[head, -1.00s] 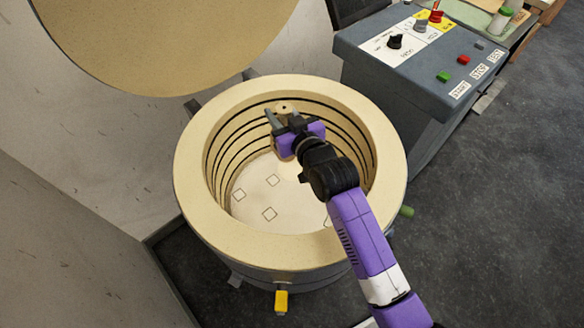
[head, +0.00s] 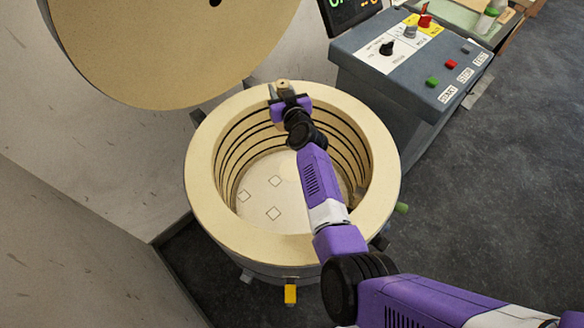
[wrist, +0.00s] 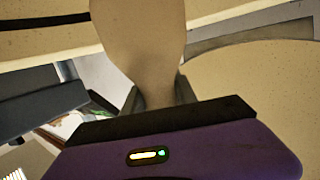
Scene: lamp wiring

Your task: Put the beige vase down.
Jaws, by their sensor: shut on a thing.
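My gripper (head: 283,95) is shut on the beige vase (head: 283,85). In the head view only a small top part of the vase shows past the fingers, over the far rim of the round kiln (head: 208,160). My gripper and wrist hide the rest of it. In the wrist view the vase (wrist: 140,40) shows its narrow part between the two fingers (wrist: 158,95) and widens away from them. I cannot tell how high the vase is or whether it touches the kiln.
The kiln is open, with a pale floor (head: 255,195) bearing several diamond marks. Its raised lid (head: 165,50) stands at the back left. A grey control box (head: 400,65) with buttons and knobs stands at the right. Walls close in on the left.

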